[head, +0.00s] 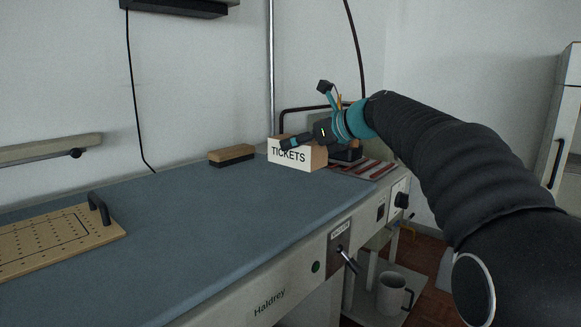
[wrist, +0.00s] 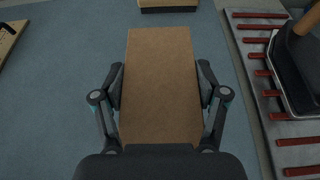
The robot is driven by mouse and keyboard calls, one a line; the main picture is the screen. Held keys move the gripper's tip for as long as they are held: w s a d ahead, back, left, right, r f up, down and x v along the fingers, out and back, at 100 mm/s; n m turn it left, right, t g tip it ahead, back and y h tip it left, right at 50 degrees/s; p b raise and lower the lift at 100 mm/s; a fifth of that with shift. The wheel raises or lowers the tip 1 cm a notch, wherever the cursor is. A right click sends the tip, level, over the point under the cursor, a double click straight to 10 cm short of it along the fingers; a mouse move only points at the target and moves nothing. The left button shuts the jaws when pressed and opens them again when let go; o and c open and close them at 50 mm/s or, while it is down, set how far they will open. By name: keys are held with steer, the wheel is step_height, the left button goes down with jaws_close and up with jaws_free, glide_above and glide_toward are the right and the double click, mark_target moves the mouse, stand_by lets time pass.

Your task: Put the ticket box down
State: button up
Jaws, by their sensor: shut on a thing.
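The ticket box (head: 290,154) is a tan box with a white front marked TICKETS. It is at the far right part of the blue table top (head: 190,202) in the head view. In the wrist view the box's brown top (wrist: 161,75) lies between the two fingers of my gripper (wrist: 160,95). The fingers press on its left and right sides. In the head view my gripper (head: 308,140) is at the box's top. The box's underside looks at or very near the table top; a small gap cannot be ruled out.
A wooden brush-like block (head: 232,156) lies left of the box. A metal plate with red bars (head: 362,169) and a dark iron-like object (wrist: 300,65) are on the right. A perforated board with a handle (head: 55,240) lies at the left. The table's middle is clear.

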mark_target(292, 165)
steer(key=shift+s+a+f, duration=0.8)
steer(key=shift+a, duration=0.15)
steer(key=shift+f+b, duration=0.7)
steer(key=shift+f, duration=1.25)
steer(key=shift+f, duration=0.15)
steer(key=o, duration=1.2)
steer(key=shift+o, duration=0.2)
steer(key=shift+s+d+r, duration=0.1)
steer(key=shift+d+r, duration=0.1)
steer(key=shift+r, duration=0.05)
steer(key=v, duration=1.1)
steer(key=shift+s+d, duration=0.2)
